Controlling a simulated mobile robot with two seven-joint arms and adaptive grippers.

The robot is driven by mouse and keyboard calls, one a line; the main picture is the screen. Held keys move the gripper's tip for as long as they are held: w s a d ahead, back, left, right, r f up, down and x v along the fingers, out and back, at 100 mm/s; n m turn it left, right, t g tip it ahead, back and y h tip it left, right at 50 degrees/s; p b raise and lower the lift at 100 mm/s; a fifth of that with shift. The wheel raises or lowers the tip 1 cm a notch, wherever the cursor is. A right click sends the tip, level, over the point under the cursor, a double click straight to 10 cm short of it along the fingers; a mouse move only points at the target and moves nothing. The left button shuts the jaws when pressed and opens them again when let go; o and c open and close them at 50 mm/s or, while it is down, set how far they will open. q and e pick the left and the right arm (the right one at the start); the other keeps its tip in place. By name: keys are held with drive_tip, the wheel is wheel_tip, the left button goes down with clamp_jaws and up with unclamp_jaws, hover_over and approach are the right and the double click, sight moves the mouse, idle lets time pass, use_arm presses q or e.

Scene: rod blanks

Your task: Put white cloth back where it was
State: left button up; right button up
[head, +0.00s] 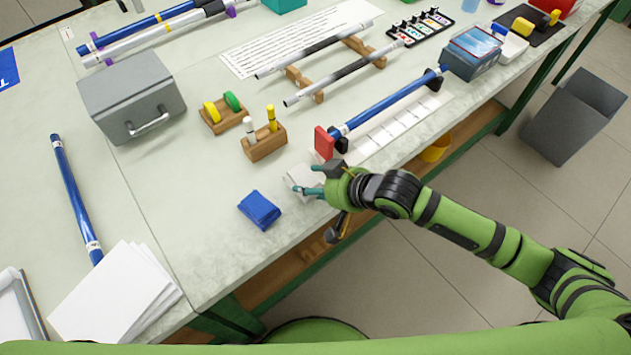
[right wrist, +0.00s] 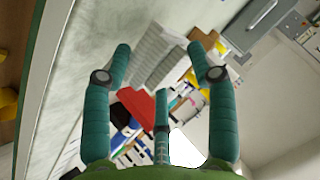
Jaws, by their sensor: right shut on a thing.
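The white cloth (head: 301,178) is a small folded pale piece near the front edge of the table, just right of the blue folded cloth (head: 260,209). My right gripper (head: 312,182) reaches in from the right and is shut on the white cloth, its teal fingers at the cloth's right side. In the right wrist view the cloth (right wrist: 157,58) shows as a greyish, ribbed piece between the fingertips. I cannot tell whether the cloth touches the table. My left gripper is not in view.
A red block (head: 324,142) stands at the near end of a blue rod (head: 390,103), just behind the gripper. A wooden holder (head: 265,146) with markers, a grey box (head: 132,97) and white paper sheets (head: 115,296) stand to the left. Bare tabletop lies left of the blue cloth.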

drive_tip(key=shift+f, duration=0.55)
drive_tip(key=o, duration=1.2)
drive_tip(key=shift+f, duration=0.1)
drive_tip(key=shift+c, duration=0.2)
drive_tip(key=v, duration=1.3)
drive_tip(key=shift+w+a+r, duration=0.2)
drive_tip(key=shift+a+r, duration=0.1)
drive_tip(key=shift+r, duration=0.05)
